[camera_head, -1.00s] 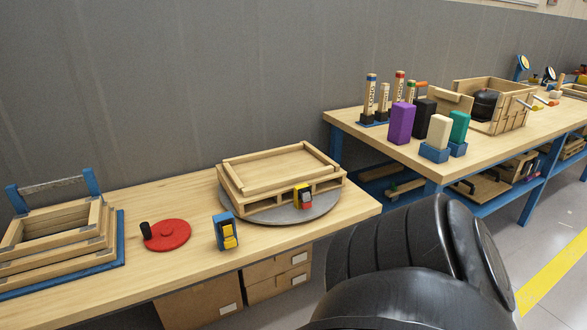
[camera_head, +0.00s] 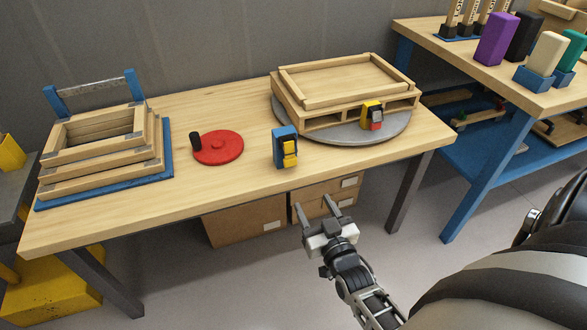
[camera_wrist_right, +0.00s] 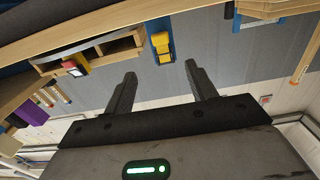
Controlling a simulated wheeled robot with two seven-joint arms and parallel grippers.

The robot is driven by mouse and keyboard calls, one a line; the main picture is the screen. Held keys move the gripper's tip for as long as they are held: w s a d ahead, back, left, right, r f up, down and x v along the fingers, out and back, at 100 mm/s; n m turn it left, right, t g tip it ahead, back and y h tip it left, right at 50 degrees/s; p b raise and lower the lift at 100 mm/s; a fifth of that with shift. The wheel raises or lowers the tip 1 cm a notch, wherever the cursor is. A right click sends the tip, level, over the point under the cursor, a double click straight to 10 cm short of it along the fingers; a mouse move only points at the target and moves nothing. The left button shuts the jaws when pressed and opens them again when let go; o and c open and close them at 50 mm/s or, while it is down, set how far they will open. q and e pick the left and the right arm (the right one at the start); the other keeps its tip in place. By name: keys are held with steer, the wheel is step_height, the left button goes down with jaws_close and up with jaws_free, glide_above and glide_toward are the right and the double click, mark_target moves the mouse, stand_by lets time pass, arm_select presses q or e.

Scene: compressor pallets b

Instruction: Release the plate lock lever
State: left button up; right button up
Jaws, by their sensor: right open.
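A blue block with a yellow lever (camera_head: 285,148) stands near the front edge of the wooden table, and it also shows beyond my fingers in the right wrist view (camera_wrist_right: 160,42). The round grey plate (camera_head: 392,130) carries a wooden pallet with a frame (camera_head: 345,85). A small yellow, black and red part (camera_head: 371,115) sits at the pallet's front; it shows in the right wrist view (camera_wrist_right: 75,64). My right gripper (camera_head: 320,208) is open and empty, in front of and below the table edge, apart from the lever. My left gripper is not in view.
A red disc with a black knob (camera_head: 218,147) lies left of the blue block. Stacked wooden frames (camera_head: 100,160) stand on a blue base at the left. Cardboard boxes (camera_head: 245,220) are under the table. A second table (camera_head: 500,75) stands at the right.

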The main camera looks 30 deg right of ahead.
steer(key=b, duration=0.4)
glide_toward(291, 163)
steer(key=w, duration=0.2)
steer(key=b+x, duration=0.1)
steer(key=x, duration=0.2)
steer(key=b+x, duration=0.2)
steer(key=x, duration=0.1)
steer(key=shift+d+f, duration=0.2)
steer(key=shift+d, duration=0.05)
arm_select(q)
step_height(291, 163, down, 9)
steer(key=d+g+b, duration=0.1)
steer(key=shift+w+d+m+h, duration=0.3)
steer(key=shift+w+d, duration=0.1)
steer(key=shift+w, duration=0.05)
arm_select(e)
steer(key=shift+w+d+r, duration=0.2)
steer(key=shift+w, duration=0.35)
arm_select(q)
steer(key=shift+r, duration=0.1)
